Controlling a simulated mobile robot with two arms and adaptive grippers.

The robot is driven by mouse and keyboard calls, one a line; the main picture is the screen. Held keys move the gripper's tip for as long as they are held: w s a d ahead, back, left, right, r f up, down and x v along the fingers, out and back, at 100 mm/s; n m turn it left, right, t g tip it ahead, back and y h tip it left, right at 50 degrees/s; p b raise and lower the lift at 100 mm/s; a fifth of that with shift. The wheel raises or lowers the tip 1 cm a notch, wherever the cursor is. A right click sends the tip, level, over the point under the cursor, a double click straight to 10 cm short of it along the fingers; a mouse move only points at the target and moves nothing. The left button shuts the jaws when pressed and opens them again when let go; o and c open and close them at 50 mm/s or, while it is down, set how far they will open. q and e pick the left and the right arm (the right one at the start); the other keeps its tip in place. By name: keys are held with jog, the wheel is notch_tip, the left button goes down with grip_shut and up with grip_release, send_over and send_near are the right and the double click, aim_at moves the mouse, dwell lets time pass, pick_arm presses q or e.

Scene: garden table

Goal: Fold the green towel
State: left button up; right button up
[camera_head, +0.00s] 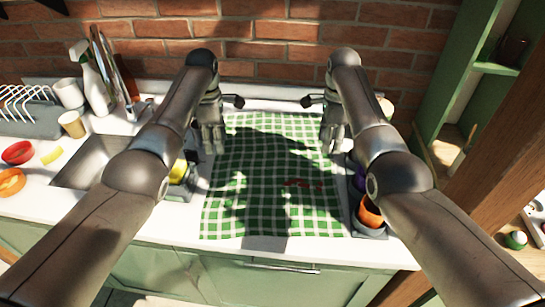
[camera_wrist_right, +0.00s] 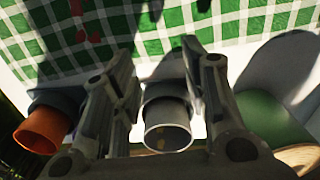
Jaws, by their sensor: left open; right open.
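The green and white checked towel (camera_head: 262,210) lies spread out on the white counter, with dark arm shadows and a few small red marks on it. Its far part lies between my two grippers. My left gripper (camera_head: 212,138) is open and empty by the towel's far left edge. My right gripper (camera_head: 332,138) is open by the far right edge. In the right wrist view my right gripper (camera_wrist_right: 162,65) shows its fingers apart, with the towel (camera_wrist_right: 255,22) beyond them. I cannot tell whether the fingertips touch the cloth.
A sink (camera_head: 95,160) lies left of the towel, with a yellow item (camera_head: 178,171) between. An orange item (camera_head: 370,212) in a dark holder stands at the right edge. A spray bottle (camera_head: 92,82) and dish rack (camera_head: 30,112) stand back left; a brick wall (camera_head: 270,50) is behind.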

aim_at(220, 162)
pick_arm(q)
jog(key=f, duration=0.6)
jog(key=shift+w, duration=0.2)
pick_arm(e)
jog(key=f, duration=0.6)
jog(key=shift+w, duration=0.25)
pick_arm(q)
jog(key=shift+f, duration=0.15)
pick_arm(e)
jog(key=shift+f, duration=0.15)
pick_arm(q)
jog(key=shift+s, duration=0.1)
pick_arm(e)
jog(key=shift+s, duration=0.15)
pick_arm(q)
jog(key=shift+f, duration=0.2)
pick_arm(e)
jog(key=shift+f, duration=0.2)
pick_arm(q)
grip_shut()
pick_arm(e)
jog(key=shift+f, duration=0.2)
grip_shut()
jog(key=shift+s, duration=0.1)
